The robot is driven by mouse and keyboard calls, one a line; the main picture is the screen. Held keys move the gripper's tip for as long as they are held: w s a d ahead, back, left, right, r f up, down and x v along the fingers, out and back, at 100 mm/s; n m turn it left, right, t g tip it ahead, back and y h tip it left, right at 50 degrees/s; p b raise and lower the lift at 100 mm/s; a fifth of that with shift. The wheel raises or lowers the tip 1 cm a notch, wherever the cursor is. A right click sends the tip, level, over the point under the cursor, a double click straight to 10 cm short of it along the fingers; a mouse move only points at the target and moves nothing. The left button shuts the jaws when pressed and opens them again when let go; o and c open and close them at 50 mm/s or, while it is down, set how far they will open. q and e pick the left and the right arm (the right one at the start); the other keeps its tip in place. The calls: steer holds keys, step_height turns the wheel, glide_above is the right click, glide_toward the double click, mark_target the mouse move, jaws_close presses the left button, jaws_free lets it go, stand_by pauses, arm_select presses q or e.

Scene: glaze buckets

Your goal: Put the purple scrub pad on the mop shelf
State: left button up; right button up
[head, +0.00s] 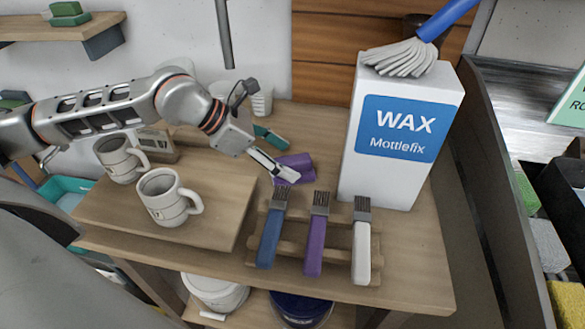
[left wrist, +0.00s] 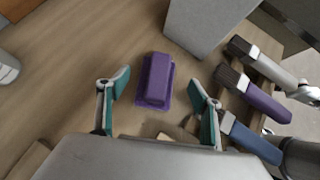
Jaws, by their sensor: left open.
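The purple scrub pad (head: 298,161) lies on the wooden worktop, behind the brush rack and left of the wax box. My left gripper (head: 279,154) is open at the pad and partly covers it in the head view. In the left wrist view the pad (left wrist: 155,80) lies ahead of the gap between the open, teal-lined fingers (left wrist: 160,82), with nothing gripped. A wall shelf (head: 28,30) at upper left holds green pads. A mop head (head: 402,58) with a blue handle is above the wax box. I cannot tell which shelf is the mop shelf. My right gripper is not in view.
The tall wax box (head: 398,130) stands right of the pad. Blue, purple and white brushes (head: 317,233) lie on a wooden rack in front. Two mugs (head: 168,198) stand on a board at left. Buckets (head: 215,290) sit below. A dark-walled bay with pads is at right.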

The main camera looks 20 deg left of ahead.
mark_target(293, 159)
arm_select(q)
steer(key=x, duration=0.3)
steer(key=shift+w+d, duration=0.25)
steer(key=shift+w, duration=0.2)
steer(key=shift+w+d+f, duration=0.2)
steer(key=shift+d+f, duration=0.05)
steer(key=shift+f, duration=0.1)
steer(key=c, duration=1.3)
steer(key=shift+r, duration=0.1)
